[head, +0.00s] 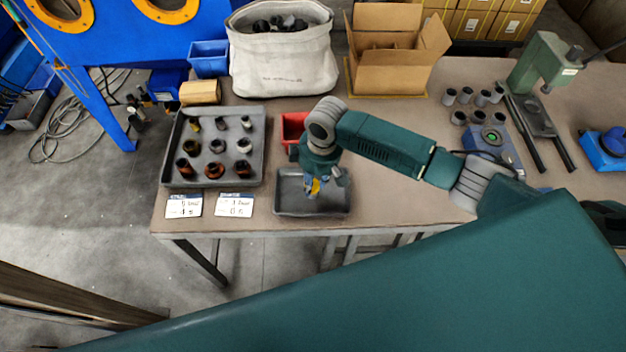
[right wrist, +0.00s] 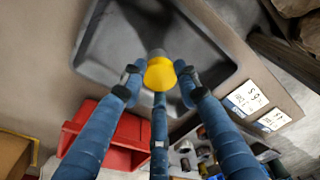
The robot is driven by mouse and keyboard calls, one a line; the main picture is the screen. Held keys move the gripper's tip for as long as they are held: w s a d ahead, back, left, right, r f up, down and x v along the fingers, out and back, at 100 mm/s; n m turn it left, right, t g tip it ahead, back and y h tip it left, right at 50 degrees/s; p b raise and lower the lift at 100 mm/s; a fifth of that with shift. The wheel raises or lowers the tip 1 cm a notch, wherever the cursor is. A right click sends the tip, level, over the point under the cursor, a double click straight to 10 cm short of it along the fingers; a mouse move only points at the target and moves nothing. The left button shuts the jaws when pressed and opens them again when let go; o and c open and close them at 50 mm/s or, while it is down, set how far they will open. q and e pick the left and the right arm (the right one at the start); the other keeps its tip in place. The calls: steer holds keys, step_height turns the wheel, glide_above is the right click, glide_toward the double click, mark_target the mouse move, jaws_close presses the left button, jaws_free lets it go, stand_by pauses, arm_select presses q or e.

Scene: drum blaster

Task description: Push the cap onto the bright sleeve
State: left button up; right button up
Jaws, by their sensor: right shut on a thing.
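My right gripper (head: 315,186) is above the small grey tray (head: 283,208) at the table's front edge. In the right wrist view, its blue fingers (right wrist: 159,80) are closed around a rounded yellow cap (right wrist: 160,74). A small greyish part shows just beyond the cap; I cannot tell whether it is joined to it. The large grey tray (head: 258,113) to the left holds several upright sleeves in rows. The right column has pale ones, including a bright sleeve (head: 244,146) in the middle row. The gripper is apart from these sleeves. My left gripper is not in view.
A red bin (head: 291,126) stands behind the small tray; it also shows in the right wrist view (right wrist: 120,140). Two label cards (head: 184,206) lie before the large tray. A cardboard box (head: 392,72), canvas bag (head: 283,65) and green press (head: 541,62) stand farther back.

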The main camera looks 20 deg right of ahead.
steer(key=shift+f, duration=0.4)
stand_by(0.3)
steer(key=shift+p, duration=0.4)
steer(key=shift+f, duration=0.3)
stand_by(0.8)
steer(key=o, duration=1.4)
steer(key=shift+r, duration=0.1)
step_height(320, 180, up, 5)
steer(key=p, duration=0.5)
steer(key=shift+p, duration=0.3)
